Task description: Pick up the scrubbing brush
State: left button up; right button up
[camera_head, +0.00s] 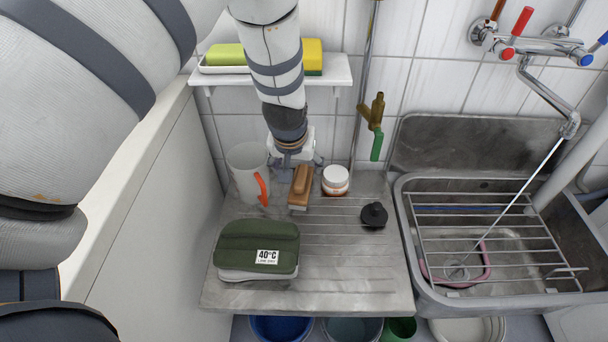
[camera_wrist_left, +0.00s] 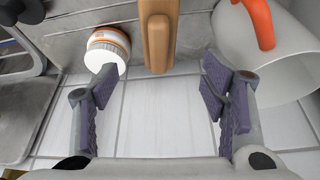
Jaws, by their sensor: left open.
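The scrubbing brush (camera_head: 300,187), with a brown wooden body, lies on the metal drainboard between a white mug and a small white jar. My left gripper (camera_head: 293,160) comes down from above at the brush's far end, and the arm partly hides the fingers. In the left wrist view the brush (camera_wrist_left: 158,35) is at the top centre, lined up with the gap between the two open purple-padded fingers of my left gripper (camera_wrist_left: 158,85). Nothing is between the fingers. My right gripper is not in view.
The mug (camera_head: 247,172) with an orange handle stands close left of the brush; the jar (camera_head: 335,180) stands close right. A black plug (camera_head: 374,215) and folded green cloth (camera_head: 257,248) lie nearer. A wall shelf (camera_head: 338,70) is behind the arm. The sink (camera_head: 500,298) is right.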

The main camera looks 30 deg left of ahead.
aim_at(300, 178)
pick_arm(q)
jog(key=b+x, duration=0.2)
jog(key=x, duration=0.9)
jog(key=shift+s+d+f, duration=0.15)
jog(key=shift+f, duration=0.05)
jog(key=shift+r, duration=0.15)
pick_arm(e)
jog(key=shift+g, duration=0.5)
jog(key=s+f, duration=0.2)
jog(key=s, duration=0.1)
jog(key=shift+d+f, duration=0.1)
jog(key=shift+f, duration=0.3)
pick_arm(q)
jog(key=c, duration=1.3)
